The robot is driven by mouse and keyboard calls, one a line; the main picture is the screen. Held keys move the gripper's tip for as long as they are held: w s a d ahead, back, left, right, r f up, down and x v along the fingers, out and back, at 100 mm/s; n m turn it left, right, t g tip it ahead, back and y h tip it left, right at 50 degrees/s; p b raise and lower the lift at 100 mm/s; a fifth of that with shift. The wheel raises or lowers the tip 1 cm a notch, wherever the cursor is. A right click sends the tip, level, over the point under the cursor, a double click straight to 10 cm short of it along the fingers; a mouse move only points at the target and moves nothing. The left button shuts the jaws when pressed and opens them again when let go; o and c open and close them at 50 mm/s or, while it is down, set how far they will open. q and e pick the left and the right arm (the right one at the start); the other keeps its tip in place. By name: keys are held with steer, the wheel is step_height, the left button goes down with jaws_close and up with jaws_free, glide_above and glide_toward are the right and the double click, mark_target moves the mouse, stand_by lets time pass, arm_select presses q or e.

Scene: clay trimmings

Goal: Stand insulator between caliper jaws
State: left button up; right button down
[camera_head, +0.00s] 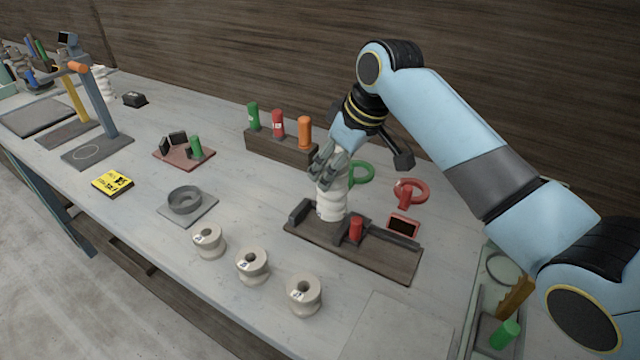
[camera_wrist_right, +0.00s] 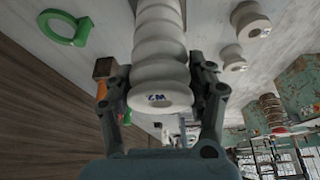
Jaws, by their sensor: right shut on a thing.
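The white ribbed insulator (camera_head: 331,203) is upright in my right gripper (camera_head: 325,172), over the left part of the caliper's dark base (camera_head: 380,258). The caliper has a dark fixed jaw (camera_head: 300,212) at its left and a red-handled sliding part (camera_head: 356,229). The insulator's lower end appears between them; I cannot tell whether it touches the base. In the right wrist view the insulator (camera_wrist_right: 160,50) sits between both fingers of my gripper (camera_wrist_right: 165,95), its marked end facing the camera. My left gripper is out of view.
Three pale spools (camera_head: 252,265) stand in front of the caliper. A rack (camera_head: 282,147) with green, red and orange cylinders is behind it. A green ring (camera_head: 361,173) and a red ring gauge (camera_head: 411,191) lie close by. A grey ring fixture (camera_head: 186,200) is to the left.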

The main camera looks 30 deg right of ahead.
steer(key=shift+w+a+f, duration=0.4)
steer(key=shift+w, duration=0.2)
steer(key=shift+w+a+f, duration=0.4)
steer(key=shift+w, duration=0.15)
step_height(320, 180, down, 3)
steer(key=shift+f+p, duration=0.15)
steer(key=shift+p, duration=0.2)
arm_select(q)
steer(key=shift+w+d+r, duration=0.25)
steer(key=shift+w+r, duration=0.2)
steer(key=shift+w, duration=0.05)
arm_select(e)
steer(key=shift+f, duration=0.35)
steer(key=shift+c, duration=2)
jaws_free()
steer(key=shift+s+f, duration=0.1)
steer(key=shift+f, duration=0.05)
steer(key=v, duration=1.2)
steer(key=shift+s, duration=0.1)
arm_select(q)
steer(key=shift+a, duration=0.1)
